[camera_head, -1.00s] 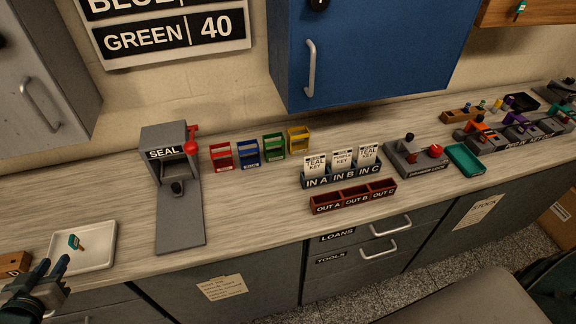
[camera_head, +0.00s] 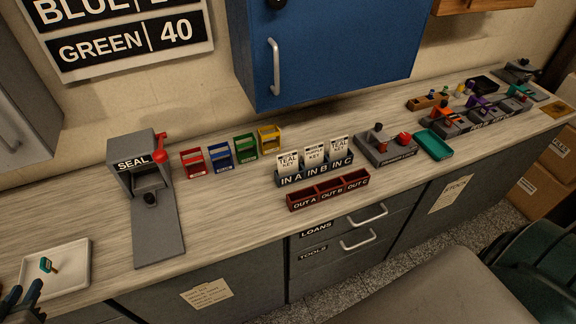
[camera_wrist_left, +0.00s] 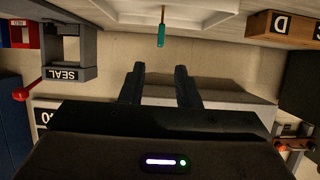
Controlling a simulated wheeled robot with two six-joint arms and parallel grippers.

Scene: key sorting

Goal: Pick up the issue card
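Three white cards stand in the dark IN rack (camera_head: 316,173): a TEAL KEY card (camera_head: 289,163) in IN A, a card (camera_head: 314,154) in IN B that seems to read PURPLE KEY, and another TEAL KEY card (camera_head: 339,149) in IN C. My left gripper (camera_head: 22,294) is at the lower left edge, far from the cards, beside a white tray (camera_head: 75,275) holding a teal key (camera_head: 46,265). In the left wrist view the gripper (camera_wrist_left: 160,75) is open and empty, and the teal key (camera_wrist_left: 161,35) shows beyond its fingers. My right gripper is out of view.
The red OUT rack (camera_head: 328,190) stands in front of the IN rack. A grey SEAL press (camera_head: 145,185) and several small coloured bins (camera_head: 219,155) stand to its left. A grey device (camera_head: 384,150) and a green tray (camera_head: 435,145) are to its right. A blue cabinet (camera_head: 335,50) hangs above.

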